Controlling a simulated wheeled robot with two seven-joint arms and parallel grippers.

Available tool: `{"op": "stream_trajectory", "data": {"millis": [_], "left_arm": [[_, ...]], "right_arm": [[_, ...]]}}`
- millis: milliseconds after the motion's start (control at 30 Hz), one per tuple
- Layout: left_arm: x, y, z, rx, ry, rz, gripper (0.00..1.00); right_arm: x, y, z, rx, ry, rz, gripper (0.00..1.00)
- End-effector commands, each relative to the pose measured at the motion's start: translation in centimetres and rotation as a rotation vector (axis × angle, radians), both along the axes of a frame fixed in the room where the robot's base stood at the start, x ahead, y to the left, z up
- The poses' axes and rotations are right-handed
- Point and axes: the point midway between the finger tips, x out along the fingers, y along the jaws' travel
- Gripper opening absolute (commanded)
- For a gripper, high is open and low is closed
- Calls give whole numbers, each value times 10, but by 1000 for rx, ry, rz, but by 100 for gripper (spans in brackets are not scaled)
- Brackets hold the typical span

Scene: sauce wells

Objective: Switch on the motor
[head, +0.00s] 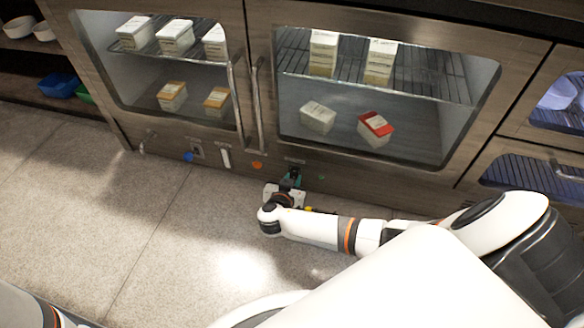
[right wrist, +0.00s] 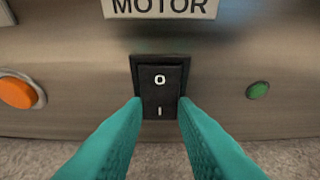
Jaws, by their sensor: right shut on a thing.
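The motor switch (right wrist: 160,88) is a black rocker marked O at the top and I at the bottom, set in a metal panel. I cannot tell which half is pressed in. A plate reading MOTOR (right wrist: 160,7) is above it. My right gripper (right wrist: 160,108) has its teal fingers shut on the switch, one at each side of the rocker's lower half. In the head view my right gripper (head: 291,181) is at the cabinet's low front panel. A small green lamp (right wrist: 258,90) is right of the switch; I cannot tell if it is lit. My left gripper is not in view.
An orange button (right wrist: 17,92) is left of the switch. A blue knob (head: 188,157) and a white handle (head: 225,158) are farther left on the panel. Glass cabinet doors (head: 385,100) with cartons inside are above. The floor (head: 120,225) in front is clear.

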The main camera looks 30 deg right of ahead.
Motion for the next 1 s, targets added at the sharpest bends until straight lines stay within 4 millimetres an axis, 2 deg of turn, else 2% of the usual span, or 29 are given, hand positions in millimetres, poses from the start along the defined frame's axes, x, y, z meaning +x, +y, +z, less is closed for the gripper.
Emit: {"op": "stream_trajectory", "data": {"millis": [200,400,833,867,967,1000], "left_arm": [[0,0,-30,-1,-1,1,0],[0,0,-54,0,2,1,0],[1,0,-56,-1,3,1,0],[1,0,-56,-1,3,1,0],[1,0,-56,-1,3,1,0],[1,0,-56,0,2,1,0]], "right_arm": [[0,0,-12,-80,-69,-1,3],[1,-2,-12,-170,-147,-2,3],[1,-2,-6,-199,-170,-2,3],[1,-2,-6,-200,-170,-2,30],[1,-2,-7,-199,-169,-2,47],[1,-2,-7,-199,-169,-1,47]]}}
